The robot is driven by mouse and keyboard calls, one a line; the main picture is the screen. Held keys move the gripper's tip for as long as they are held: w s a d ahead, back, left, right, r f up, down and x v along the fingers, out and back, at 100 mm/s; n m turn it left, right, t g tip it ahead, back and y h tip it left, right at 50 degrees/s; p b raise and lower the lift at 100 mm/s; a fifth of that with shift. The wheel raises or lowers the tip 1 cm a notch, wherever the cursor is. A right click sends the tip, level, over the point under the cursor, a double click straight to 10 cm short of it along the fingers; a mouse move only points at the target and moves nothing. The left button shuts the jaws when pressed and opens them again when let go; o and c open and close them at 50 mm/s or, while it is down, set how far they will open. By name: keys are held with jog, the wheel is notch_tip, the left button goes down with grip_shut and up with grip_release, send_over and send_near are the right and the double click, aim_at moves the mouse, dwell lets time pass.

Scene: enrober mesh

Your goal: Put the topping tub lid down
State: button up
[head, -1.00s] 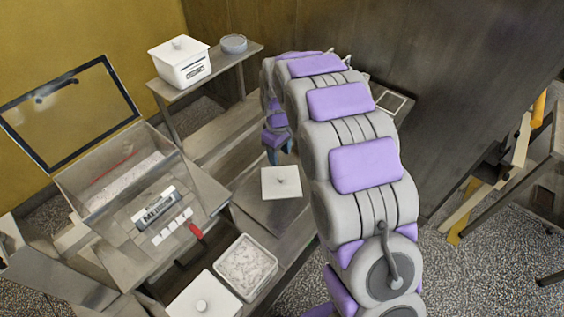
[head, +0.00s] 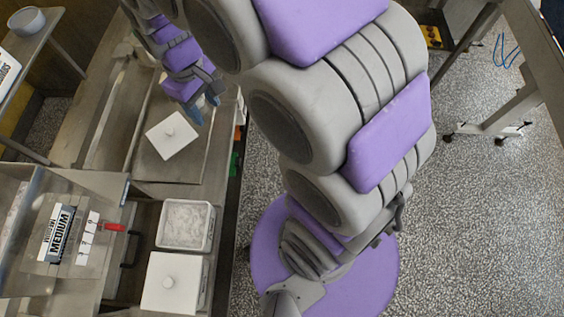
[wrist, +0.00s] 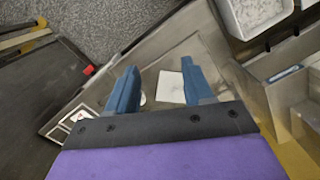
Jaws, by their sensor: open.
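The topping tub lid (head: 171,135), a white square with a small knob, lies flat, knob up, on a bare metal worktop. It also shows between my fingers in the wrist view (wrist: 169,88). My gripper (head: 205,112) is open and empty. It is above the worktop, just up and right of the lid in the head view, and apart from it. In the wrist view its two blue fingers (wrist: 160,78) are spread. An open tub of white topping (head: 184,226) stands nearer, and its contents are uncovered.
A second white tub with its lid on (head: 172,283) stands beside the open tub. Left is a metal machine with a "MEDIUM" label (head: 56,233) and a red handle (head: 114,227). A side shelf at upper left holds a grey round dish (head: 27,20). Speckled floor lies right.

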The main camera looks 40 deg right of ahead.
jog(key=s+d+m, duration=0.2)
jog(key=s, duration=0.9)
jog(key=s+d+r+m+g, duration=0.1)
jog(key=s+d+m, duration=0.2)
jog(key=s, duration=0.8)
